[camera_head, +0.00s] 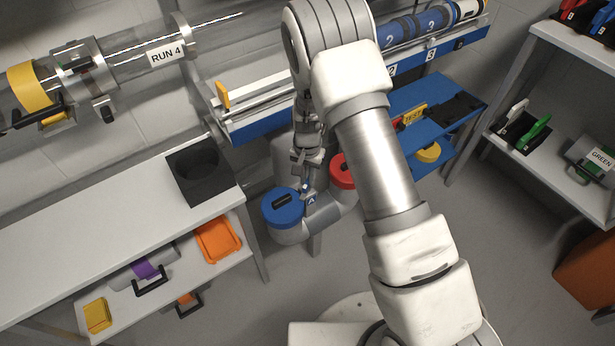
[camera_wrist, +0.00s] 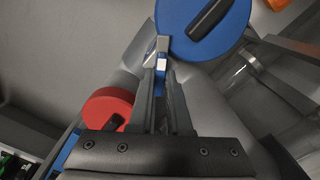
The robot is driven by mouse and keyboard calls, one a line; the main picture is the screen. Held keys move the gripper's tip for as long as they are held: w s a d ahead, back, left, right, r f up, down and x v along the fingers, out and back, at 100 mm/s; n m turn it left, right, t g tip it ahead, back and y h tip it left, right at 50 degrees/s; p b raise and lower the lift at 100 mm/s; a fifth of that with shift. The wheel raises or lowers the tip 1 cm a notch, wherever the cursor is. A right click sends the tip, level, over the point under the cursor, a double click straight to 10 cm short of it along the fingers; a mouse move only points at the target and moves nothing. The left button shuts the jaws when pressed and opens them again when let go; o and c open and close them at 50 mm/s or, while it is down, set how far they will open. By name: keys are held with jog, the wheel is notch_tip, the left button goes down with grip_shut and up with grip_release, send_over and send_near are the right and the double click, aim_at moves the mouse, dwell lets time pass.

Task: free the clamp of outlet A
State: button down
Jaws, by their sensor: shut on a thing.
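Outlet A is a grey pipe end with a round blue cap (camera_head: 284,208) that has a black handle bar; a blue tag marked A (camera_head: 311,199) sits beside the cap. In the wrist view the blue cap (camera_wrist: 203,28) is at the top. My gripper (camera_head: 305,184) reaches down beside the cap's right edge. In the wrist view my gripper (camera_wrist: 161,75) is shut on a small pale metal clamp lever (camera_wrist: 162,46) at the edge of the cap. The fingers hide part of the clamp, and I cannot tell whether it is latched.
A red cap (camera_head: 343,171) on a neighbouring outlet is close to the right, also seen in the wrist view (camera_wrist: 108,108). A white bench with a black square holder (camera_head: 199,174) stands at left. A blue shelf (camera_head: 425,118) is behind at right. The floor in front is clear.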

aim_at(307, 181)
jog(key=n, duration=0.5)
jog(key=shift+n, duration=0.3)
jog(key=n, duration=0.5)
jog(key=shift+n+p, duration=0.3)
jog(key=shift+p, duration=0.1)
jog(key=c, duration=0.9)
grip_release()
jog(key=shift+o, duration=0.2)
notch_tip(307, 181, up, 18)
jog(key=p, duration=0.5)
jog(key=shift+f, duration=0.25)
